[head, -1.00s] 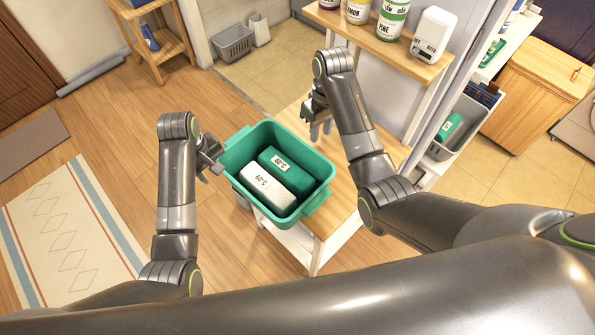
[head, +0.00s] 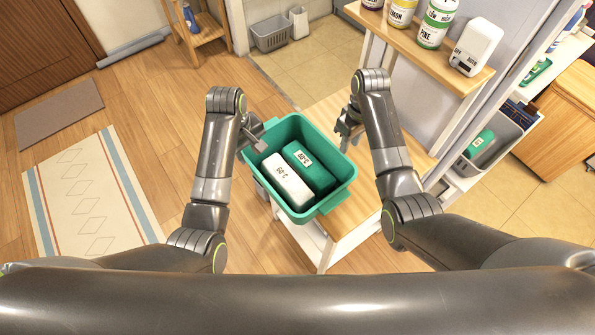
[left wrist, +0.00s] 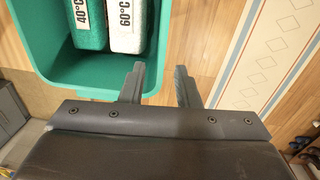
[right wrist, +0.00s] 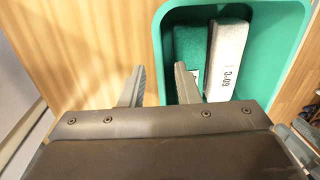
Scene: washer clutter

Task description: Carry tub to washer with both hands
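The green tub (head: 277,140) stands at the edge of a wooden-topped bench. It holds a white block marked 60°C (head: 288,182) and a green block marked 40°C (head: 310,165). My left gripper (head: 257,138) is open at the tub's left side; in the left wrist view (left wrist: 160,72) the tub's rim shows between its fingers. My right gripper (head: 347,135) is open beside the tub's far right side. In the right wrist view (right wrist: 157,72) one finger overlaps the tub and the other is outside. Contact with the rim is unclear. I cannot make out the washer.
A shelf (head: 425,50) with several labelled cans and a white box (head: 476,46) stands right of my right arm. A grey bin (head: 490,145) sits on a lower shelf at right. A rug (head: 90,195) lies on the open floor at left.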

